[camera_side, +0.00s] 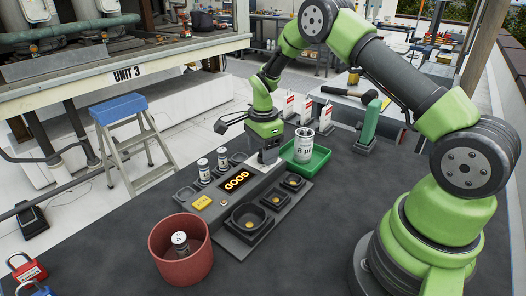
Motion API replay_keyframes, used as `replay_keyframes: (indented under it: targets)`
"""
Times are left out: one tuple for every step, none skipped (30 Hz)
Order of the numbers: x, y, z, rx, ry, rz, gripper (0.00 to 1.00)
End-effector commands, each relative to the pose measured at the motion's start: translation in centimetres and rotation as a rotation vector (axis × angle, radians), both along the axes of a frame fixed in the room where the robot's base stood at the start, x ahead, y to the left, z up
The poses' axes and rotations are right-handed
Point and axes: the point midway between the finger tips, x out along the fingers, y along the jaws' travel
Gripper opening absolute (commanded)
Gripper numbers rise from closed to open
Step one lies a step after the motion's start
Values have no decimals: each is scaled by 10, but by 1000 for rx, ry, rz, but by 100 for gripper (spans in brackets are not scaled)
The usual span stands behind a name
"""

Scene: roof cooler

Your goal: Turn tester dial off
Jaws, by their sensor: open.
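The grey tester (226,217) sits on the dark bench in the middle of the view, with its display (237,181) lit and reading "GOOD". My gripper (268,166) points down at the far end of the tester, just beyond the display. It is open, with nothing visible between its fingers. I cannot make out the dial clearly; the gripper covers that end of the tester. I cannot tell whether the fingers touch anything there.
A silver can (303,147) marked "8 µF" stands in a green tray (318,166) right of the gripper. Small cans (203,171) stand left of the tester. A red bin (166,262) holds another can (180,244). Round dark sockets (250,217) lie in front.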

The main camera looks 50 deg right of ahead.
Motion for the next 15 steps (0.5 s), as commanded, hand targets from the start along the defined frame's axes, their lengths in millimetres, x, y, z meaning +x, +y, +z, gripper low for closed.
replay_keyframes:
  targets:
    - [0, 0, -3, 0, 0, 0, 59]
    - [0, 0, -5, 0, -1, 0, 59]
    - [0, 0, -6, 1, -1, -1, 59]
    - [0, 0, -6, 1, -1, -1, 59]
    - [0, 0, -6, 1, -1, -1, 59]
    - [0, 0, -6, 1, -1, -1, 59]
    - [0, 0, -6, 1, -1, -1, 59]
    - [0, 0, -6, 1, -1, -1, 59]
    - [0, 0, -6, 1, -1, -1, 59]
    - [0, 0, -6, 1, -1, -1, 59]
    - [0, 0, -6, 1, -1, 0, 57]
    - [0, 0, -6, 1, -1, 0, 48]
    - [0, 0, -6, 0, -1, 0, 41]
    - [0, 0, -6, 0, -1, 0, 34]
    - [0, 0, -6, 0, -1, 0, 25]
